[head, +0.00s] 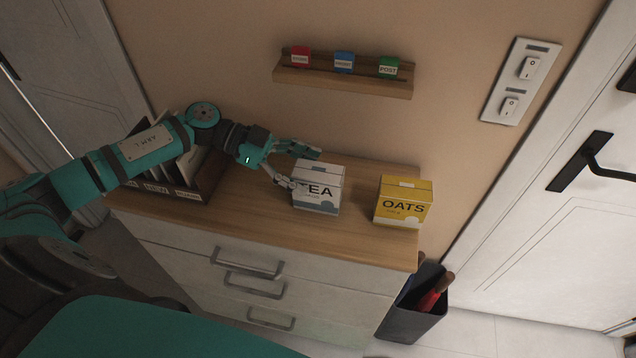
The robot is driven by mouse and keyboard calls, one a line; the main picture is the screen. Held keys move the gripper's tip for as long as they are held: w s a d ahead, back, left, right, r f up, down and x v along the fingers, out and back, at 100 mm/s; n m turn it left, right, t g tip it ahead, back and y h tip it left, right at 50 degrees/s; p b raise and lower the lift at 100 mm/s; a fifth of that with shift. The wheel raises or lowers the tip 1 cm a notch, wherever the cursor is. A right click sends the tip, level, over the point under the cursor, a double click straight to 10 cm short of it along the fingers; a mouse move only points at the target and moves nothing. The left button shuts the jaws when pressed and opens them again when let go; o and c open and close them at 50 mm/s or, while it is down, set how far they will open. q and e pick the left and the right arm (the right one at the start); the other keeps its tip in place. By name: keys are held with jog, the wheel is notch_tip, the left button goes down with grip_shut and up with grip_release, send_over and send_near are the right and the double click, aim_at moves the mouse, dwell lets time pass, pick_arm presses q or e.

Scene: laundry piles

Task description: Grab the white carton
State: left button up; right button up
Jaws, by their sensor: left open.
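The white carton (320,187) stands upright on the wooden top of the drawer cabinet, with dark letters "EA" showing on its front. The start of its label is hidden behind a finger. My left gripper (300,168) reaches in from the left and is open at the carton's left side. One finger is behind the carton's upper left edge, and the other is in front of its left front edge. I cannot tell whether the fingers touch it. My right gripper is not in view.
A yellow OATS carton (403,203) stands to the right of the white one. A dark file holder (204,186) stands at the left under my arm. A wall shelf (343,83) holds small red, blue and green boxes. A dark bin (412,310) stands beside the cabinet (190,262).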

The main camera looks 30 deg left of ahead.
aim_at(342, 188)
pick_arm(q)
jog(key=shift+p+x, duration=0.4)
jog(key=shift+x, duration=1.45)
jog(key=c, duration=1.1)
jog(key=shift+c, duration=0.2)
